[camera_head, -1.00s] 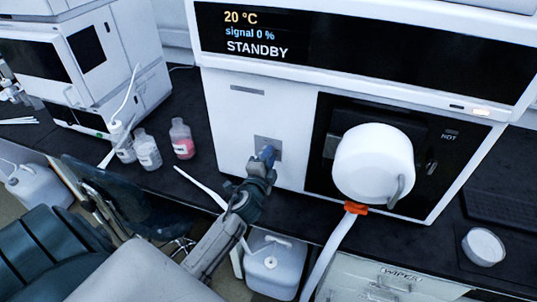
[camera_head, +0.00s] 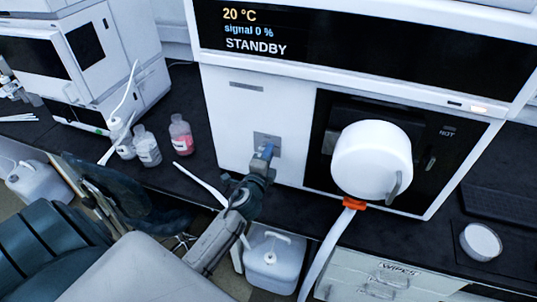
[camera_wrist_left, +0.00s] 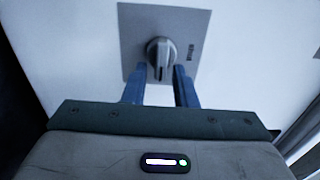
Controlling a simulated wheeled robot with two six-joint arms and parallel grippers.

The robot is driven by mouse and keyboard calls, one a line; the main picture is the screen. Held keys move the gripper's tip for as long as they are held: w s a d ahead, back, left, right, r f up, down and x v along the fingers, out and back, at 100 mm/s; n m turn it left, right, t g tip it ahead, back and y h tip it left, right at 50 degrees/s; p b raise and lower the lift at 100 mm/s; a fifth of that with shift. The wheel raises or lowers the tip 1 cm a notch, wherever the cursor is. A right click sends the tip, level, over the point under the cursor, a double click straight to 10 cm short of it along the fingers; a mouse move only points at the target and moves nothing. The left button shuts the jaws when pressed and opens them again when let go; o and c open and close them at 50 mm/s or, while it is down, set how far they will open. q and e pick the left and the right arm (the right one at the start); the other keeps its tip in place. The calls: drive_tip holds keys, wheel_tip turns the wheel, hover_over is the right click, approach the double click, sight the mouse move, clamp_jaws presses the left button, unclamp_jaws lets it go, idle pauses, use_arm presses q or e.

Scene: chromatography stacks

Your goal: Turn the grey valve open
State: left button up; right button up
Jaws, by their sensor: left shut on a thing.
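The grey valve is a round knob with a raised ridge (camera_wrist_left: 160,58) on a square grey plate (camera_wrist_left: 195,25), set in the white front of the instrument. In the wrist view its ridge stands about upright. The plate also shows in the head view (camera_head: 260,138), partly covered by my gripper. My left gripper (camera_head: 265,152) reaches the plate from the front and is shut on the grey valve. In the wrist view its two blue fingers (camera_wrist_left: 160,80) stand on either side of the knob. My right gripper is in neither view.
The instrument's screen (camera_head: 330,45) reads 20 °C, signal 0 %, STANDBY. A large white round cover (camera_head: 370,160) with a hose and orange clamp (camera_head: 354,203) is to the right. Small bottles (camera_head: 148,148) stand left on the dark bench. A jug (camera_head: 272,265) is below.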

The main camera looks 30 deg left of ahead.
use_arm(q)
drive_tip(key=o, duration=0.7)
drive_tip(key=shift+f, duration=0.1)
drive_tip(key=b+v, duration=0.3)
drive_tip(key=v, duration=0.8)
drive_tip(key=shift+a, duration=0.1)
drive_tip(key=shift+w, duration=0.1)
